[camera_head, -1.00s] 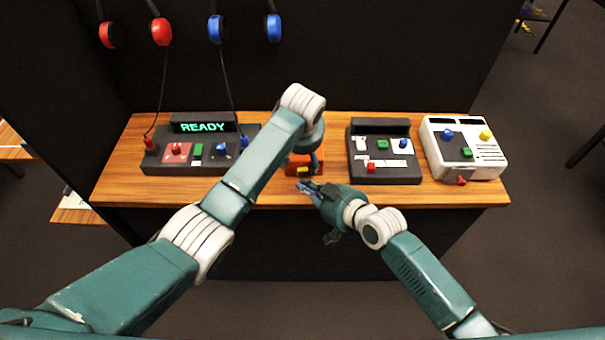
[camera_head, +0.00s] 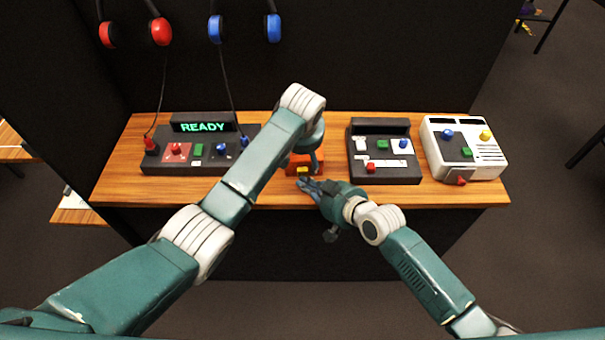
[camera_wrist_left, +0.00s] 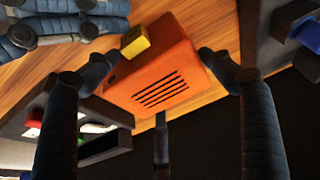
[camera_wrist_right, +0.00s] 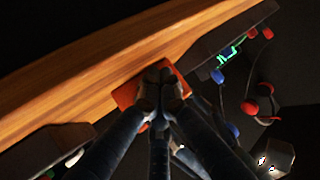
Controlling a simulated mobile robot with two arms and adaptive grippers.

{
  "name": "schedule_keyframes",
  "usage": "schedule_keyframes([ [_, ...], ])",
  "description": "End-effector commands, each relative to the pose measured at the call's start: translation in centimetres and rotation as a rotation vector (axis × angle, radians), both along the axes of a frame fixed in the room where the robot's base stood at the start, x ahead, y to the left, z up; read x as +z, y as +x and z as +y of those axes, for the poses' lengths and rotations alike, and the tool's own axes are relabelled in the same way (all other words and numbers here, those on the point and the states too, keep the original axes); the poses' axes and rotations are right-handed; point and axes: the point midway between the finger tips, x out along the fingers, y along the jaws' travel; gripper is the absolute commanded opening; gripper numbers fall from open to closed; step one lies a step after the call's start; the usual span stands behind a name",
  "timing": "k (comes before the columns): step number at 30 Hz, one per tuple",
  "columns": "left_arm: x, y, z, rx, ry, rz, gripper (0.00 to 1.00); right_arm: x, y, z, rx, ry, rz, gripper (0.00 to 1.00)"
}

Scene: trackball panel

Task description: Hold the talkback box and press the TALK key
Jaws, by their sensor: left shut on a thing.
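The talkback box (camera_head: 293,164) is small and orange, with slots on one face in the left wrist view (camera_wrist_left: 165,75). Its yellow TALK key (camera_head: 303,170) faces the near side and sticks out in the left wrist view (camera_wrist_left: 134,41). My left gripper (camera_wrist_left: 150,65) is shut on the box from above, fingers on opposite sides; my left arm hides part of it in the head view. My right gripper (camera_head: 304,183) has its fingertips together, close in front of the key. In the right wrist view its fingers (camera_wrist_right: 160,78) cover the key, so contact cannot be told.
A black READY panel (camera_head: 160,166) stands left on the wooden desk (camera_head: 115,185). A dark panel (camera_head: 385,178) and a white panel (camera_head: 490,168) stand to the right. Red and blue headsets (camera_head: 161,32) hang behind, with cords running to the READY panel.

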Motion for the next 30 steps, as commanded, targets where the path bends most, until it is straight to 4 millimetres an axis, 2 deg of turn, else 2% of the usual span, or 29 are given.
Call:
schedule_keyframes([
  [30,-0.1,-0.1,0.0,0.000,0.001,0.003,0.60,0.1,1.1,0.0,0.000,0.001,-0.001,0.00],
])
